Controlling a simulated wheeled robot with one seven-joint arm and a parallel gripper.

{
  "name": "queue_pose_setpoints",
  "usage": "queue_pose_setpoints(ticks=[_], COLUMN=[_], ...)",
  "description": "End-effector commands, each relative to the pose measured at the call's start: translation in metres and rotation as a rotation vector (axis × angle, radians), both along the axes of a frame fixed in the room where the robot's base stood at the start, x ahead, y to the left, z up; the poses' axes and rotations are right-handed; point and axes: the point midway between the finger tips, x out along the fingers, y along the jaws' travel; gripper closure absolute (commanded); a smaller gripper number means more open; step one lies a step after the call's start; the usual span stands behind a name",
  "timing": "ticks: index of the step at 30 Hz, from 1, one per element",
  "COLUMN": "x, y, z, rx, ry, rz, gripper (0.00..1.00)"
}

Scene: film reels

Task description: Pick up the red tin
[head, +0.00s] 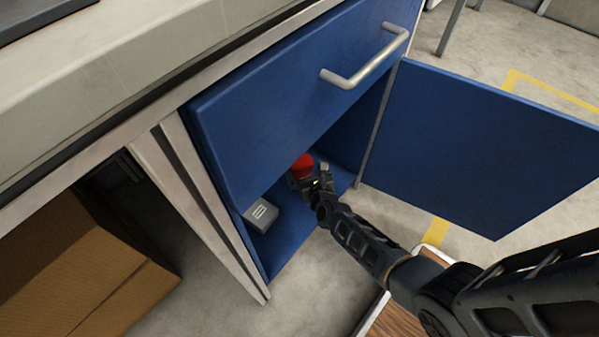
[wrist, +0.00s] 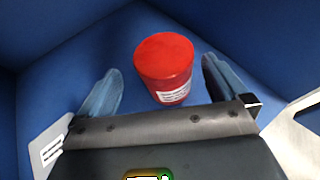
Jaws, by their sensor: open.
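The red tin (wrist: 163,64) stands upright on the blue floor of the cabinet, with a white label low on its side. In the head view the red tin (head: 302,165) shows partly, inside the lower compartment beyond my gripper. My gripper (wrist: 162,88) is open, with one finger to the left of the tin and one to the right. Both fingers look apart from the tin. In the head view my gripper (head: 312,182) reaches into the cabinet, and its fingers partly hide the tin.
A small grey box with a label (head: 261,214) sits left of my gripper on the cabinet floor. The open blue door (head: 480,145) stands to the right. A blue drawer front (head: 290,95) hangs above. A cardboard box (head: 75,265) is at lower left, outside.

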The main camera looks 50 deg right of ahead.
Motion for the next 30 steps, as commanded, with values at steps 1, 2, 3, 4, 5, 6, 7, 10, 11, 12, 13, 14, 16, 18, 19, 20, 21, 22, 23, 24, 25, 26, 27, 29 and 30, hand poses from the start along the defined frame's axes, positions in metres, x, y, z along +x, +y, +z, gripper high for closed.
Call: queue_pose_setpoints(ticks=[1, 2, 3, 4, 5, 6, 7, 10, 11, 12, 13, 14, 16, 18, 19, 20, 21, 22, 23, 24, 25, 26, 27, 29, 30], x=[0.004, 0.006, 0.009, 0.012, 0.016, 0.021, 0.024, 0.034, 0.036, 0.039, 0.041, 0.042, 0.043, 0.043, 0.043, 0.043, 0.043, 0.043, 0.043, 0.043, 0.043, 0.043, 0.043, 0.043, 0.043], y=[-0.003, -0.004, -0.007, -0.009, -0.012, -0.016, -0.018, -0.024, -0.025, -0.027, -0.028, -0.028, -0.029, -0.029, -0.029, -0.029, -0.029, -0.029, -0.029, -0.029, -0.029, -0.029, -0.029, -0.029, -0.029], z=[-0.004, -0.005, -0.007, -0.008, -0.01, -0.012, -0.013, -0.018, -0.019, -0.019, -0.019, -0.019, -0.019, -0.018, -0.018, -0.018, -0.018, -0.018, -0.018, -0.018, -0.018, -0.018, -0.018, -0.018, -0.018], rx=[-0.001, -0.001, -0.001, -0.001, -0.001, -0.003, -0.002, -0.002, -0.002, -0.002, -0.002, -0.002, -0.003, -0.002, -0.002, -0.002, -0.002, -0.002, -0.002, -0.002, -0.002, -0.002, -0.002, -0.002, -0.002], ry=[0.0, 0.001, 0.001, 0.001, 0.0, 0.0, 0.0, 0.001, 0.001, 0.001, 0.0, 0.001, 0.002, 0.002, 0.002, 0.002, 0.002, 0.002, 0.002, 0.002, 0.002, 0.002, 0.002, 0.002, 0.002], rz=[0.0, -0.001, -0.001, -0.001, -0.002, -0.001, -0.001, 0.0, 0.0, 0.0, 0.0, 0.001, 0.002, 0.002, 0.002, 0.002, 0.002, 0.002, 0.002, 0.002, 0.002, 0.002, 0.002, 0.002, 0.002], gripper=[0.0, 0.0, 0.0, 0.0, 0.0, 0.0, 0.0, 0.0, 0.0, 0.0, 0.0, 0.0, 0.0, 0.0, 0.0, 0.0, 0.0, 0.01, 0.04, 0.08, 0.11, 0.13, 0.17, 0.23, 0.27])
